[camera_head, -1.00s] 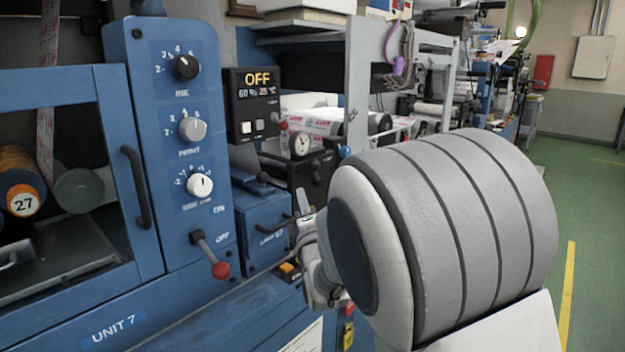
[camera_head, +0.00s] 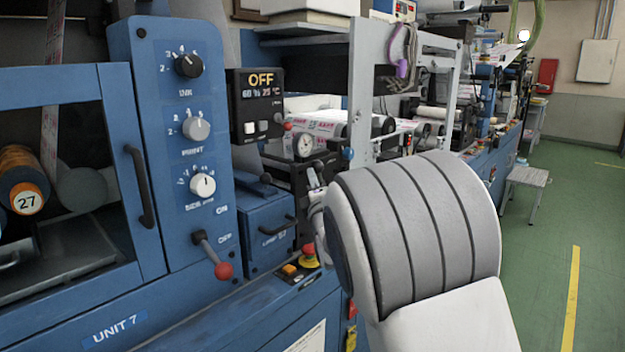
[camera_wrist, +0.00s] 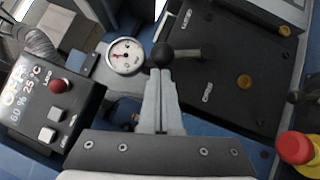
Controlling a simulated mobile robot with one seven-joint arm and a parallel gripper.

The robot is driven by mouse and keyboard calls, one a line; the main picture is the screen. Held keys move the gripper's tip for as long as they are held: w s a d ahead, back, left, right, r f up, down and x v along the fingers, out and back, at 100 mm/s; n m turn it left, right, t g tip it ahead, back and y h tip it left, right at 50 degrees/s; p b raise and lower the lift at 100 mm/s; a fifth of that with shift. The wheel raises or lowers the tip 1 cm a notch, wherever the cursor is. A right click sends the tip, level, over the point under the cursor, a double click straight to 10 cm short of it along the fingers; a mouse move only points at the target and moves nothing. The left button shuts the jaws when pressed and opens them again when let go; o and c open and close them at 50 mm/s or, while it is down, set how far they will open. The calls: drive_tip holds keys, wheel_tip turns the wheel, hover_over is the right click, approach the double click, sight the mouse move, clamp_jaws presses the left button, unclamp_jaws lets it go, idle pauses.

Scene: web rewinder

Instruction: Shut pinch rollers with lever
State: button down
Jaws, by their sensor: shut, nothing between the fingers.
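In the wrist view a lever with a round black knob (camera_wrist: 162,54) and a short metal shaft stands by a black panel (camera_wrist: 235,65) with small lettering. My gripper (camera_wrist: 160,78) is shut and empty, its fingertips just below the knob in the picture. I cannot tell whether they touch it. In the head view my gripper (camera_head: 314,178) shows small in front of the black box beside the dial gauge (camera_head: 304,146), partly hidden by my forearm. I cannot make out the pinch rollers for certain.
A control box reading OFF (camera_head: 256,104) stands left of the gauge. A red emergency button (camera_head: 309,252) sits below, also in the wrist view (camera_wrist: 295,148). A red-knobbed ON/OFF lever (camera_head: 223,271) is on the blue unit. Green floor (camera_head: 550,230) at right is mostly clear.

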sight(319, 162)
drive_tip(key=shift+w+d+r+m+p, duration=0.1)
drive_tip(key=shift+r+m+p, duration=0.25)
drive_tip(key=shift+p, duration=0.1)
drive_tip(key=shift+w+d+r+m+g, duration=0.1)
drive_tip(key=shift+r+m+g, duration=0.1)
drive_tip(key=shift+m+g, duration=0.1)
drive_tip(key=r+m+p, duration=0.1)
drive_tip(key=p, duration=0.1)
drive_tip(key=w+d+r+m+g+h+p, duration=0.1)
drive_tip(key=shift+w+r+p, duration=0.1)
drive_tip(key=shift+w+p, duration=0.05)
drive_tip(key=shift+p, duration=0.2)
drive_tip(key=w+d+r+m+g+y+p, duration=0.1)
drive_tip(key=w+d+m+g+p, duration=0.4)
drive_tip(key=p, duration=2)
drive_tip(key=shift+w+m+g, duration=0.65)
drive_tip(key=shift+w+g, duration=0.2)
drive_tip(key=shift+g, duration=0.15)
drive_tip(key=shift+d+f+p, duration=0.1)
drive_tip(key=shift+f+p, duration=0.05)
drive_tip(key=shift+p, duration=0.2)
